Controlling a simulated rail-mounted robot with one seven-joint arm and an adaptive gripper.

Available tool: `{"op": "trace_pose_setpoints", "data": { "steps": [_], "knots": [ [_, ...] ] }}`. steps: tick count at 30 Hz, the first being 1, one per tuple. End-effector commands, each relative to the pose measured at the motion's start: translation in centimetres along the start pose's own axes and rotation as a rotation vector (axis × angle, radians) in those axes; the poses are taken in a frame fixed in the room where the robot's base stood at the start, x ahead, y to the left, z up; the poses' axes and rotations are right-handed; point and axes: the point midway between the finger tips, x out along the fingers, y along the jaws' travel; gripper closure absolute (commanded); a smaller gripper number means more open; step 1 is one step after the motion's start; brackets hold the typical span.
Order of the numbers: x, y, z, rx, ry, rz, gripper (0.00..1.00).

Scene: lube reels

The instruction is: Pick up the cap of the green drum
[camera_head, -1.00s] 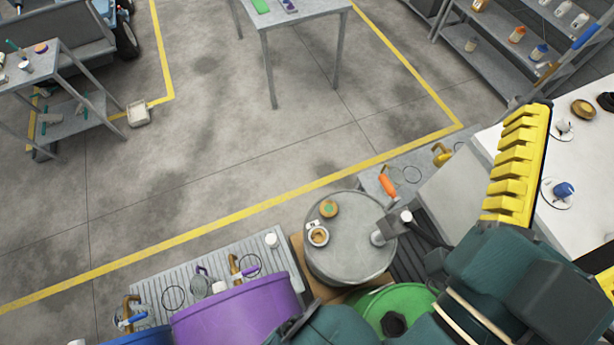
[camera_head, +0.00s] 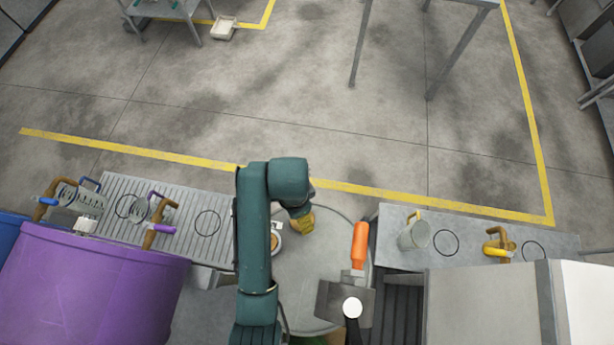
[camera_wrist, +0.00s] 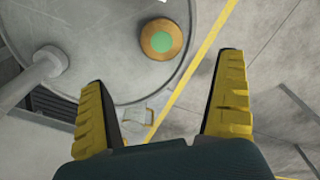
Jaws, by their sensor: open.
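The cap (camera_wrist: 161,38), a round brown-gold piece with a green centre, lies on top of the grey drum (camera_wrist: 100,25) in the wrist view. In the head view I cannot make it out behind my arm. My gripper (camera_wrist: 165,72) is open and empty, its two yellow fingers wide apart. The cap shows beyond the fingertips, roughly midway between them and not touching either. In the head view my gripper (camera_head: 302,223) is over the grey drum's far part, seen from above and partly hidden by my wrist. Only a dark green sliver of the green drum (camera_head: 322,340) shows at the bottom edge.
A tan ring-like piece (camera_head: 276,242) is partly hidden beside my arm. A purple drum (camera_head: 90,290) is at left. Ribbed trays with jugs and a metal bench (camera_head: 390,255) flank the drum.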

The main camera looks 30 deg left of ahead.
Motion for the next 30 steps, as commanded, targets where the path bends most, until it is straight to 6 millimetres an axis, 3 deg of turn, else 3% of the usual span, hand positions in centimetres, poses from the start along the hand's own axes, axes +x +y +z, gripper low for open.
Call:
{"op": "trace_pose_setpoints", "data": {
  "steps": [12, 19, 25, 30],
  "knots": [
    [9.2, 0.2, 0.1, 0.003, -0.005, 0.008, 0.00],
    [11.8, 0.2, -0.2, 0.003, -0.004, 0.006, 0.00],
    [15.3, 0.2, -0.7, 0.002, -0.004, 0.006, 0.00],
    [16.1, 0.1, -0.7, 0.002, -0.002, 0.004, 0.00]
  ]
}}
